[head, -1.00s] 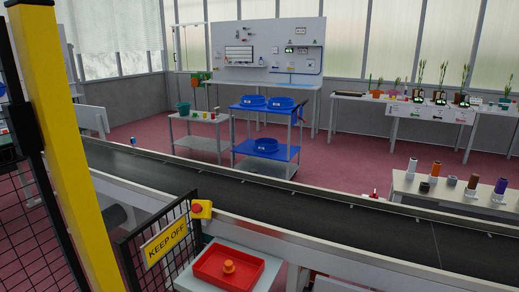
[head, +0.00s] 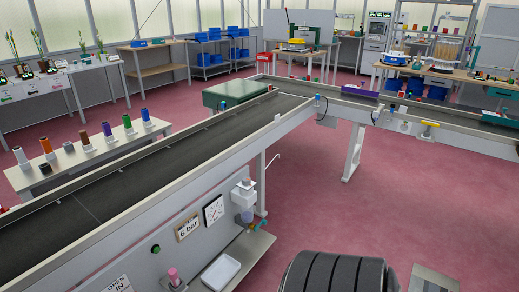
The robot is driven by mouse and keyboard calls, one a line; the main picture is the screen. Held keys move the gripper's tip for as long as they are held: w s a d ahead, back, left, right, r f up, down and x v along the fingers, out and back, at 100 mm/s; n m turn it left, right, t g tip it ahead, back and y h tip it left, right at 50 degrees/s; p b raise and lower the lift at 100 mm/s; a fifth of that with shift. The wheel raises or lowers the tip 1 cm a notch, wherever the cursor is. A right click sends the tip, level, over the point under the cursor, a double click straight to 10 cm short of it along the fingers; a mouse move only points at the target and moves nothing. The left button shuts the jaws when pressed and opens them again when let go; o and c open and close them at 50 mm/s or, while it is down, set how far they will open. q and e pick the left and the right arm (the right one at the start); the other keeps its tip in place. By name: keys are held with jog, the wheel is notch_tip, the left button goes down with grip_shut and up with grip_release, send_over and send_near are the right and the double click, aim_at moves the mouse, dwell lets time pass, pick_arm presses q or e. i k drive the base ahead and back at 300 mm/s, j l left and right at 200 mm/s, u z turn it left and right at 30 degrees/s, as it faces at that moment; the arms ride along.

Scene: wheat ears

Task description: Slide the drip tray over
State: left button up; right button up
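A small white tray (head: 220,272), which looks like the drip tray, lies on a grey metal shelf (head: 255,246) fixed to the side of the conveyor frame. Above the shelf hangs a filter unit (head: 244,196) with a bluish bowl and a small brass-coloured valve below it. The tray sits to the left of and nearer than this unit, not directly under it. Neither of my grippers shows in the head view.
A dark conveyor (head: 140,172) runs from lower left to a corner and joins another belt. A dark ribbed rounded thing (head: 335,272) stands at the bottom edge. Red floor to the right is mostly clear.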

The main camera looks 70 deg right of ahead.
aim_at(218, 275)
jog(key=z, duration=1.7)
